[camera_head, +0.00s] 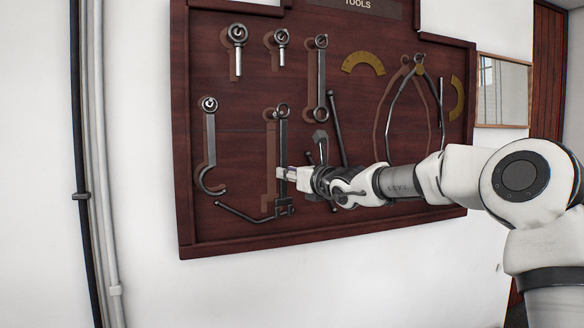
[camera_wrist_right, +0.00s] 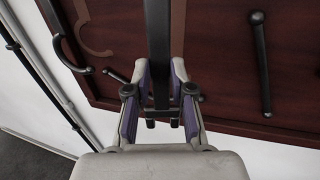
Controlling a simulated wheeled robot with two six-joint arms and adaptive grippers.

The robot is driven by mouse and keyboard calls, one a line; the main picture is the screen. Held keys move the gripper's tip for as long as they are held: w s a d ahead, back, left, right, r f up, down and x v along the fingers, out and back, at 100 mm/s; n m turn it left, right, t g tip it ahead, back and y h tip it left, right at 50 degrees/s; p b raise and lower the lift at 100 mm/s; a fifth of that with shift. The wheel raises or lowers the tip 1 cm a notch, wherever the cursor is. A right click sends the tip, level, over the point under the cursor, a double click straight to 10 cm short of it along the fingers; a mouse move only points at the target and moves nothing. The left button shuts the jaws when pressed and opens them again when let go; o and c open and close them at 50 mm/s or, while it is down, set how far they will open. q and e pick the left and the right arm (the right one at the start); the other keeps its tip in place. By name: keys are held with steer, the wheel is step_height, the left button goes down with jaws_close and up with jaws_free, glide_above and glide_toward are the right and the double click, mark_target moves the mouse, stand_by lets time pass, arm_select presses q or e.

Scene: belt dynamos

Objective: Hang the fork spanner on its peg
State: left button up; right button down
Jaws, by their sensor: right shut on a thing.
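The fork spanner (camera_head: 283,140) is a long dark bar with a ring at its top and a forked end at the bottom. It hangs upright in front of the wooden tool board (camera_head: 232,228), just right of a paler spanner-shaped outline (camera_head: 270,170). My right gripper (camera_head: 285,174) is shut on its lower shaft. In the right wrist view the spanner's shaft (camera_wrist_right: 158,45) runs up between the fingers of my right gripper (camera_wrist_right: 160,108). The ring is near the top of the outline; I cannot tell whether a peg passes through it. My left gripper is not in view.
A hook spanner (camera_head: 210,145) hangs to the left and another spanner (camera_head: 321,80) to the upper right. Large calipers (camera_head: 440,110) hang further right. A thin bent rod (camera_head: 240,214) lies low on the board. Pipes (camera_head: 98,160) run down the wall at left.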

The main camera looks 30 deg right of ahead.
steer(key=shift+w+d+r+p, duration=0.1)
steer(key=shift+w+d+p, duration=0.1)
steer(key=shift+w+p, duration=0.7)
steer(key=shift+w+d+p, duration=0.2)
steer(key=shift+w+p, duration=0.35)
steer(key=shift+p, duration=0.55)
steer(key=shift+w+d+f+b, duration=0.1)
steer(key=shift+w+f+b, duration=0.35)
steer(key=shift+w+f, duration=0.15)
steer(key=shift+r, duration=0.1)
steer(key=c, duration=0.9)
jaws_free()
